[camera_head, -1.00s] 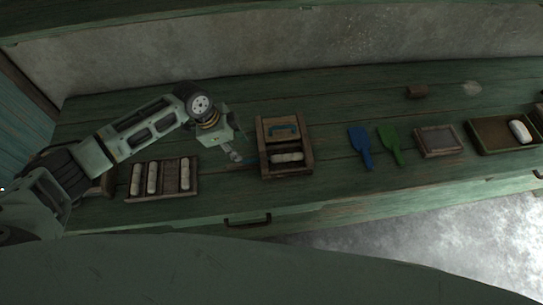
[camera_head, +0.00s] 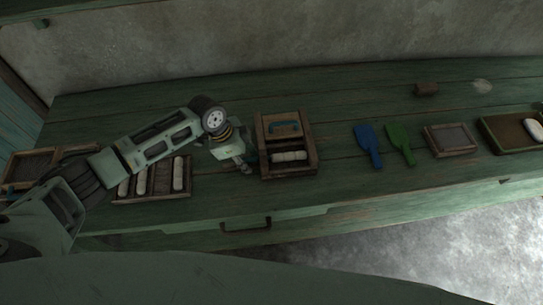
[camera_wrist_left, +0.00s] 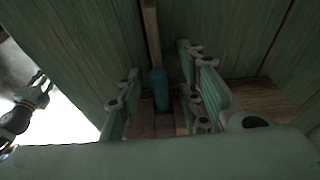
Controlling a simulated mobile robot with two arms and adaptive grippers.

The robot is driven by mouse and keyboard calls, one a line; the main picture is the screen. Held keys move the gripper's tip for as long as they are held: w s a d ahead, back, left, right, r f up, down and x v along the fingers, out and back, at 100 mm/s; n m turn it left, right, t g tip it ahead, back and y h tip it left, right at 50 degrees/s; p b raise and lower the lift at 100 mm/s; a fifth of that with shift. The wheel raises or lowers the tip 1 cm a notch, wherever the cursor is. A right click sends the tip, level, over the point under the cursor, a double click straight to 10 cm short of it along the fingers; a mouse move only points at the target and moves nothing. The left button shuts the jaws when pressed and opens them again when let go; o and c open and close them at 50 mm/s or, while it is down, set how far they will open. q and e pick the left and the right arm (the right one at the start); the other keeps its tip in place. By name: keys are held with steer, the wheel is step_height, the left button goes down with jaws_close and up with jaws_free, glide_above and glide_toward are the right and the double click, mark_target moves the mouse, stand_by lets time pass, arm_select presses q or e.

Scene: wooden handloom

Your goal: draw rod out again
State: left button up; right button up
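The small wooden loom frame (camera_head: 264,172) stands on the green bench, with a blue handle (camera_head: 286,128) on its upper panel and a pale roll (camera_head: 289,156) in its front opening. My left gripper (camera_head: 246,167) is low at the loom's left side. In the left wrist view, its two fingers (camera_wrist_left: 158,65) stand apart, with a blue rod end (camera_wrist_left: 160,90) between them. A gap shows on both sides of the blue end. Wood (camera_wrist_left: 165,125) lies below it. The rest of the rod is hidden.
A tray (camera_head: 150,199) with pale rolls lies left of the loom, partly behind my arm. A blue paddle (camera_head: 368,146), a green paddle (camera_head: 402,145), a small frame (camera_head: 450,139) and a tray (camera_head: 497,142) with a white object lie to the right. The bench's front edge is near.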

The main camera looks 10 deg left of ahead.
arm_select(q)
jaws_close()
steer(key=s+a, duration=0.1)
steer(key=a, duration=0.2)
steer(key=s+a+p, duration=0.1)
steer(key=a, duration=0.2)
steer(key=a+p, duration=0.1)
steer(key=a, duration=0.2)
steer(key=shift+s+a, duration=0.35)
steer(key=shift+s, duration=0.05)
steer(key=shift+s+a, duration=0.1)
steer(key=shift+a, duration=0.4)
jaws_free()
steer(key=p+v, duration=0.6)
steer(key=v, duration=0.1)
